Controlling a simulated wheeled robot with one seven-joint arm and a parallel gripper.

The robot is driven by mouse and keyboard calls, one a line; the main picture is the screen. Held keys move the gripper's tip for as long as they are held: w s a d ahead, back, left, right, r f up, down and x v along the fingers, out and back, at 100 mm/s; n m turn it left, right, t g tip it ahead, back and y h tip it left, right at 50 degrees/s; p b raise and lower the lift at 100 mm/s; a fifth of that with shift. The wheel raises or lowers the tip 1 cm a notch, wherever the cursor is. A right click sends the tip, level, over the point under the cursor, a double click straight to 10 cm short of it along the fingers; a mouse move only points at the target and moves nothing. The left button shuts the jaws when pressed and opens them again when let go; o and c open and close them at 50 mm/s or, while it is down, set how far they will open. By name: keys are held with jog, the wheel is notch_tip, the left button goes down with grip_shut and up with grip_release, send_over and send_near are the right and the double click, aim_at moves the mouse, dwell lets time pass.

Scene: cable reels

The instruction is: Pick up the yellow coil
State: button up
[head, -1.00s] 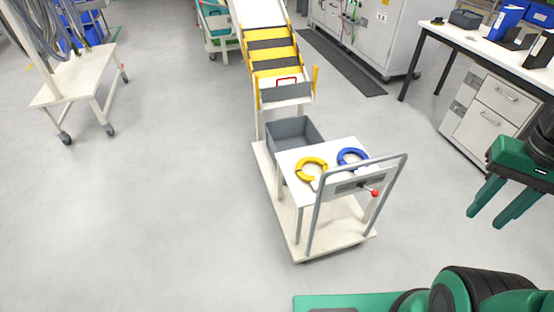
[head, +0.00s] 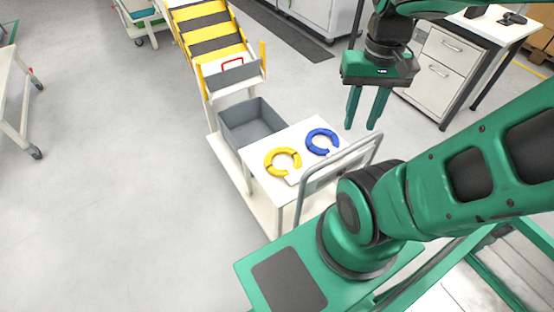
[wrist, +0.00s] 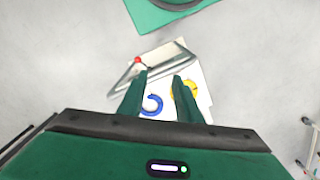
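The yellow coil (head: 283,161) is a thick open ring lying flat on the white top of a cart (head: 261,158). A similar blue coil (head: 322,141) lies to its right on the same top. My gripper (head: 366,124) hangs above and to the right of the cart, fingers pointing down, apart and empty. In the wrist view, my gripper (wrist: 159,92) has both fingers spread over the cart. There the blue coil (wrist: 152,105) shows between the fingers, and the yellow coil (wrist: 184,92) is partly hidden by the right finger.
A grey bin (head: 252,122) stands on the cart behind the coils. The cart's grey handle rail (head: 340,165) rises at its near right side. Open floor (head: 110,200) lies to the left.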

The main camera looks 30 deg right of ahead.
jog(key=shift+o, duration=0.6)
jog(key=shift+d, duration=0.1)
jog(key=shift+o, duration=1.2)
jog(key=shift+s+r, duration=0.15)
jog(key=shift+s, duration=0.25)
jog(key=n+t+y, duration=0.2)
jog(key=n+t, duration=0.2)
jog(key=n, duration=0.7)
send_over(292, 150)
jog(key=s, duration=0.2)
jog(key=shift+w+d+f, duration=0.1)
jog(key=shift+d+f, duration=0.05)
jog(key=shift+f, duration=6)
jog(key=shift+d+f, duration=0.1)
jog(key=shift+f, duration=6.1)
jog(key=shift+w+d+f, duration=0.1)
jog(key=shift+d+f, duration=0.05)
jog(key=shift+f, duration=6)
jog(key=shift+s+x, duration=0.1)
jog(key=shift+x, duration=1.2)
jog(key=shift+s+x, duration=0.15)
jog(key=shift+x, duration=1.15)
jog(key=shift+d+f, duration=0.1)
jog(key=shift+c, duration=0.7)
